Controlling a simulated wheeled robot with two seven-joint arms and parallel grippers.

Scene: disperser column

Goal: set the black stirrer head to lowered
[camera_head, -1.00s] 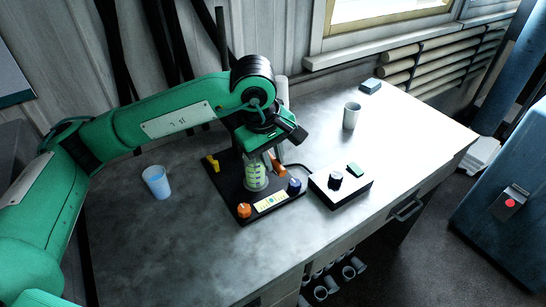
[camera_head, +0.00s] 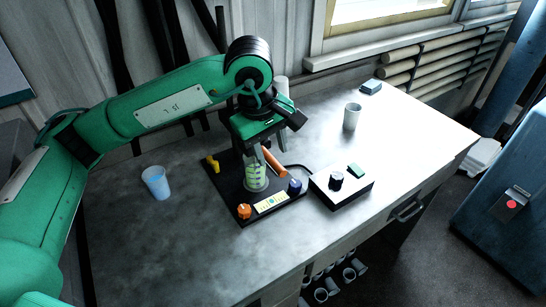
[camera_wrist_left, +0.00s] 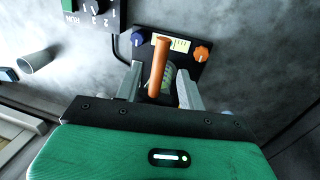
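The disperser stands on a black base plate (camera_head: 228,188) on the bench, with a clear vessel (camera_head: 256,176) with green markings on it. The black stirrer head itself is hidden behind my left gripper and arm in the head view, so I cannot tell its height. An orange handle (camera_head: 273,163) sticks out beside the vessel. My left gripper (camera_head: 262,150) is above the vessel, pointing down. In the left wrist view its two grey fingers (camera_wrist_left: 160,85) are apart, with the orange handle (camera_wrist_left: 159,62) showing between them; contact is not visible. My right gripper is out of view.
The base plate carries an orange knob (camera_head: 244,211), a blue knob (camera_head: 295,185) and a yellow part (camera_head: 212,164). A control box (camera_head: 340,190) stands to the right. A blue cup (camera_head: 156,183) and a grey cup (camera_head: 351,117) stand on the bench, whose front left is clear.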

